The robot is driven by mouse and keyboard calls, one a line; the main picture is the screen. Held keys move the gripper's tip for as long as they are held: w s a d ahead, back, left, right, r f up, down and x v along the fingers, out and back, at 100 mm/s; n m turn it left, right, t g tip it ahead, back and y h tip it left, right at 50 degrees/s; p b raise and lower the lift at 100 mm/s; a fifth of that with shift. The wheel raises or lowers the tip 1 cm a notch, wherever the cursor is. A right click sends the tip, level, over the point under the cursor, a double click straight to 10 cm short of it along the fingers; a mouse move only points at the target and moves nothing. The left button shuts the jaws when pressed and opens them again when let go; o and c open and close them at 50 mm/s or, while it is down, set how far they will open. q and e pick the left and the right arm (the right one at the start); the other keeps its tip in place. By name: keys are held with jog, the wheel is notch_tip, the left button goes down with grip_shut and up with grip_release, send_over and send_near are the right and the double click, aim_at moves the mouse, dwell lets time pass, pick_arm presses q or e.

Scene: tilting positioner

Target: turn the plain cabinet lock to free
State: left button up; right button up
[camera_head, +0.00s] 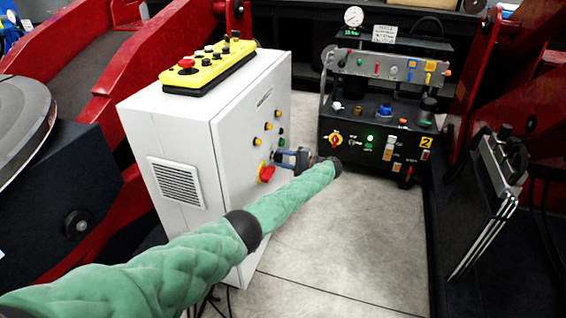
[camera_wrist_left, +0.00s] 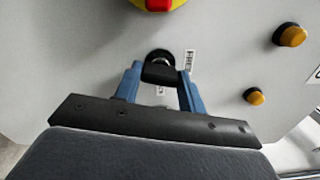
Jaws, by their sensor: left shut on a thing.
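The plain cabinet lock (camera_wrist_left: 160,58) is a small black round piece on the face of the grey cabinet (camera_head: 225,125). A small printed label sits beside it in the left wrist view. My left gripper (camera_wrist_left: 161,80), with blue fingers, is shut on the lock's black grip and partly hides it. In the head view my left gripper (camera_head: 282,158) reaches the cabinet's front face from the right, close to the red rotary switch. The lock itself is too small and covered to make out there. My right gripper is not in view.
The red rotary switch on yellow (camera_head: 266,172) is close beside the gripper; its edge shows in the left wrist view (camera_wrist_left: 158,4). Orange buttons (camera_wrist_left: 290,35) sit nearby. A yellow pendant (camera_head: 208,68) lies on the cabinet. A black control cart (camera_head: 380,120) stands behind. Clear floor lies right.

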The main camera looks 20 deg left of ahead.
pick_arm(q)
jog(key=shift+s+f+n+b, duration=0.15)
jog(key=shift+n+b, duration=0.55)
jog(key=shift+n, duration=0.6)
jog(key=o, duration=1)
